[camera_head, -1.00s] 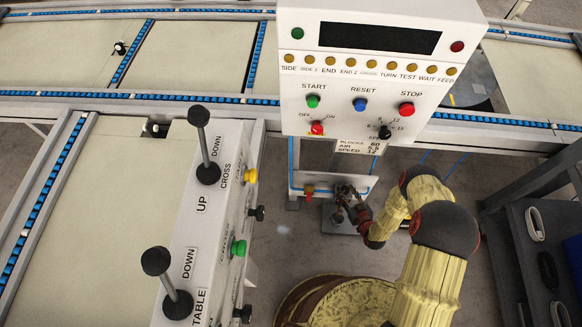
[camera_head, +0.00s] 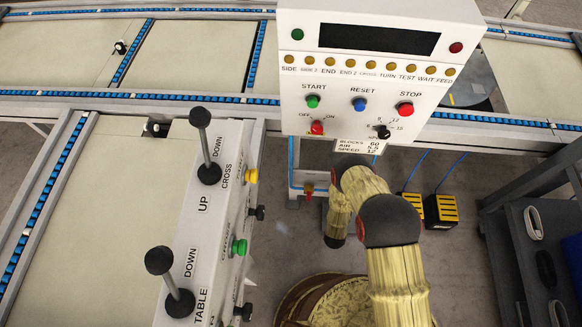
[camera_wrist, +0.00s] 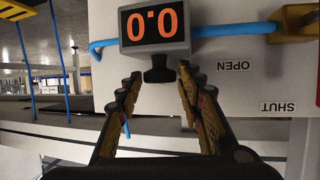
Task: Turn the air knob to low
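A black knob (camera_wrist: 159,69) sits just below a dark box with a red 0.0 display (camera_wrist: 155,27) in the wrist view. I take it to be the air knob; no label for it is readable. My gripper (camera_wrist: 160,82) is open, with one finger on each side of the knob and its tips close to it. I cannot tell whether they touch it. In the head view my own arm hides the gripper and this knob. A white card (camera_head: 358,147) there reads blocks 60, air 5.5, speed 12.
A blue air line (camera_wrist: 230,30) runs from the display box to a yellow fitting (camera_wrist: 292,24), near upside-down OPEN and SHUT labels. The white control panel (camera_head: 300,75) hangs above my arm. A lever console (camera_head: 200,240) stands left, and yellow-black pedals (camera_head: 440,208) lie right.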

